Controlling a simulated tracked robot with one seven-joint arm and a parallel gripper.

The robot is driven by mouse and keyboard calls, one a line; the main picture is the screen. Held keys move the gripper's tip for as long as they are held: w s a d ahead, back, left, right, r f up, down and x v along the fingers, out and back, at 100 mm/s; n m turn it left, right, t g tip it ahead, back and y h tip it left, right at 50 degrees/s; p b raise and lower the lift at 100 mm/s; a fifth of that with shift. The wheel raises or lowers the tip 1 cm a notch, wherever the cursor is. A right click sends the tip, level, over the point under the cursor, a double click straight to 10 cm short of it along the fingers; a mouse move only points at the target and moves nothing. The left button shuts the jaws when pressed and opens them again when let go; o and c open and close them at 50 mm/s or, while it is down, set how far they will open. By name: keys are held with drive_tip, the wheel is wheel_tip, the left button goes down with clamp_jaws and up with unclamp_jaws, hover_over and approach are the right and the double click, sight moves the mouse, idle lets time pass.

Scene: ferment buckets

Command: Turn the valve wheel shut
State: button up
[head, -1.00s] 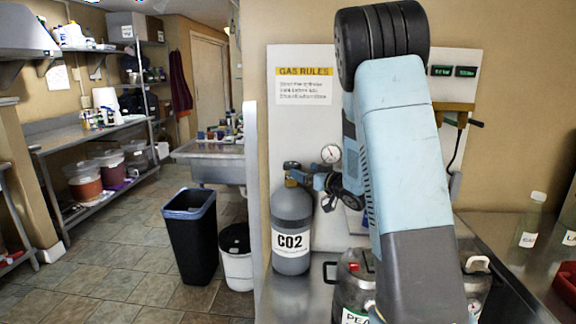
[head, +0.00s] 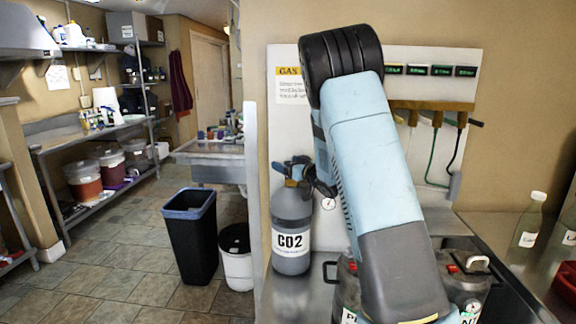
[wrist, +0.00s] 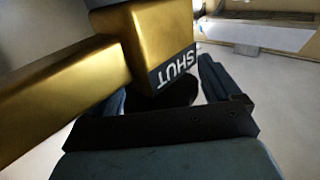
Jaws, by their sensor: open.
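A grey gas cylinder labelled CO2 (head: 291,235) stands upright on the steel counter. My gripper (head: 298,172) is at its top and hides most of the valve in the head view. In the wrist view a brass block (wrist: 150,40) fills the upper left, with a black label reading SHUT (wrist: 176,66) on its face. My gripper (wrist: 165,92) is open, one dark finger on each side of a dark shape under the block. I cannot tell whether that shape is the valve wheel, or whether the fingers touch it. A small gauge (head: 328,203) shows right of the cylinder's top.
Metal pots (head: 464,285) stand right of the cylinder, partly behind my arm. A wall board (head: 430,90) carries displays and hoses. A glass bottle (head: 529,222) stands at the right. Bins (head: 190,235) stand on the floor at the left.

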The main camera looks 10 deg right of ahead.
drive_tip(key=c, duration=1)
drive_tip(key=shift+r, duration=0.1)
drive_tip(key=shift+c, duration=0.2)
